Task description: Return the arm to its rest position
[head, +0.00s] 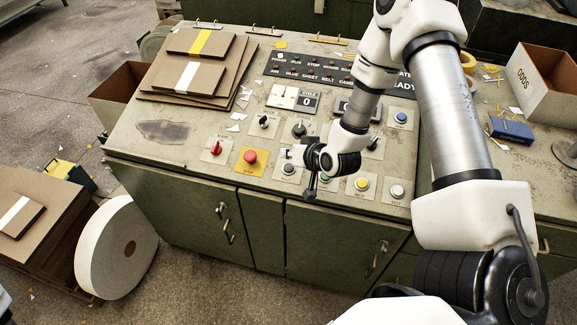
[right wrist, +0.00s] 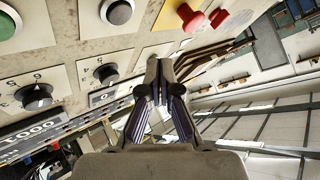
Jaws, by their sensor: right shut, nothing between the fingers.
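My right arm (head: 450,110) reaches in from the right of the head view and bends down over the green control desk (head: 190,185). My right gripper (head: 311,192) is shut and empty, above the lower row of buttons near the desk's front edge. In the right wrist view the right gripper (right wrist: 160,68) shows its fingertips together with nothing between them. I cannot tell whether it touches the panel. My left gripper is not in view.
A red button on a yellow plate (head: 250,158), a red knob (head: 216,148), a yellow button (head: 361,184) and a white button (head: 397,191) surround the gripper. Stacked boards (head: 200,65) lie at the back left. A cardboard box (head: 545,88) and blue box (head: 511,130) stand right.

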